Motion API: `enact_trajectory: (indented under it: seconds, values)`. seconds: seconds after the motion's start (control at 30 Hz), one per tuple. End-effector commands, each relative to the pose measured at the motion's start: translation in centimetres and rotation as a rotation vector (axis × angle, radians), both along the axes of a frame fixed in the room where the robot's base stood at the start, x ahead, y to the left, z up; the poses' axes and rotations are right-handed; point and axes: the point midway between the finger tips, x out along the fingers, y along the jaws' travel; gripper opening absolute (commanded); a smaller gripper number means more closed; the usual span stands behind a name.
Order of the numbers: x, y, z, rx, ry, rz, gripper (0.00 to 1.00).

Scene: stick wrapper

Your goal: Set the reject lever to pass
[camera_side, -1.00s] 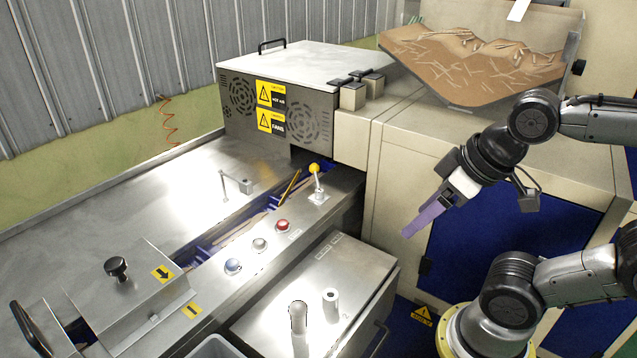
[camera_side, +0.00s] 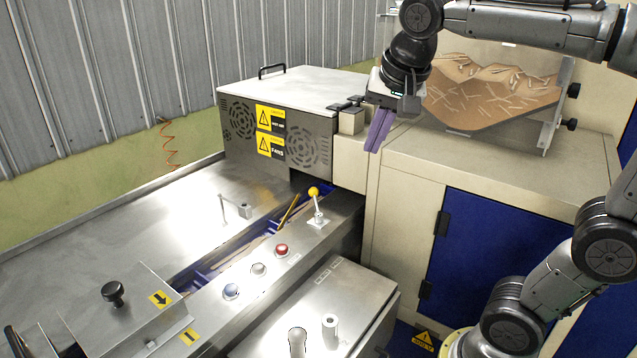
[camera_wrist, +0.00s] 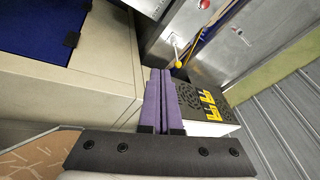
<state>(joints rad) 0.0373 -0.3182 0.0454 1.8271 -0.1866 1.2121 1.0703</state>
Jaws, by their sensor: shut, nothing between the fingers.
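The reject lever (camera_side: 317,204) is a thin metal stick with a yellow ball knob, on a small plate on the steel machine's front rail. In the side view it stands nearly upright, leaning slightly. It also shows in the wrist view (camera_wrist: 177,49), beyond the fingertips. My gripper (camera_side: 373,150) has purple fingers that are shut and empty. It hangs above and to the right of the lever, in front of the cream cabinet's top corner, clear of the knob. The two fingers lie side by side in the wrist view (camera_wrist: 161,72).
A red button (camera_side: 281,250), a pale button and a blue button line the rail left of the lever. The vented box (camera_side: 290,90) with warning labels stands behind. A hopper of sticks (camera_side: 490,95) is at the back right. The steel top (camera_side: 130,220) at left is mostly clear.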

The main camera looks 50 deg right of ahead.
Motion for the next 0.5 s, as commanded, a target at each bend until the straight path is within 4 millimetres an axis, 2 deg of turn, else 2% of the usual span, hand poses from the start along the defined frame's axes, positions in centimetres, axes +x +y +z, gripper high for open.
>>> enact_trajectory:
  seconds: [0.03,0.27,0.5]
  values:
    - [1.8,-0.5,0.2,0.006,0.011,-0.058,0.0]
    - [8.4,-3.0,0.1,0.019,0.043,-0.296,0.0]
    - [15.0,-5.6,-2.9,0.004,0.093,-0.461,0.0]
